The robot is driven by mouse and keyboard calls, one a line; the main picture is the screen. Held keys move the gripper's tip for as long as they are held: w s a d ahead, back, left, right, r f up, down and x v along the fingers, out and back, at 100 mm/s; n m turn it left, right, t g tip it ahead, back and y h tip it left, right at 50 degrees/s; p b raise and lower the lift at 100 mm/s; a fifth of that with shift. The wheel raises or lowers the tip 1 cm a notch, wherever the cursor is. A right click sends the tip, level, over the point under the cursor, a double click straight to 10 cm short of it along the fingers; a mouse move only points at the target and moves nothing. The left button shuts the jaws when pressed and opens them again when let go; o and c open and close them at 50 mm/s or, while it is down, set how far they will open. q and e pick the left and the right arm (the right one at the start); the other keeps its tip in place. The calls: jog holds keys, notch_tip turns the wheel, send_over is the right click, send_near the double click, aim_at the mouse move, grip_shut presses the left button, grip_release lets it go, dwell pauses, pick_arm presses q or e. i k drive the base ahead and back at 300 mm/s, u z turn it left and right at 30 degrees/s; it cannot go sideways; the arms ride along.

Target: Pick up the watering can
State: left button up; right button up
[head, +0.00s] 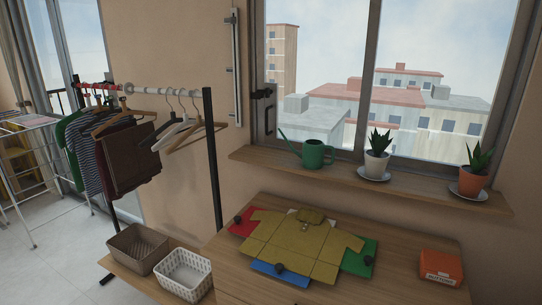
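The green watering can (314,155) stands upright on the wooden window sill (262,163), near the sill's left end. Its long spout points up and to the left, and its handle is on the right side. Neither of my grippers shows in the head view.
Two potted plants, in a white pot (376,164) and an orange pot (472,181), stand right of the can. A clothes rack (212,160) stands left.

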aim_at(313, 158)
jog(key=u, duration=0.9)
jog(key=i, duration=1.45)
jog(key=z, duration=0.3)
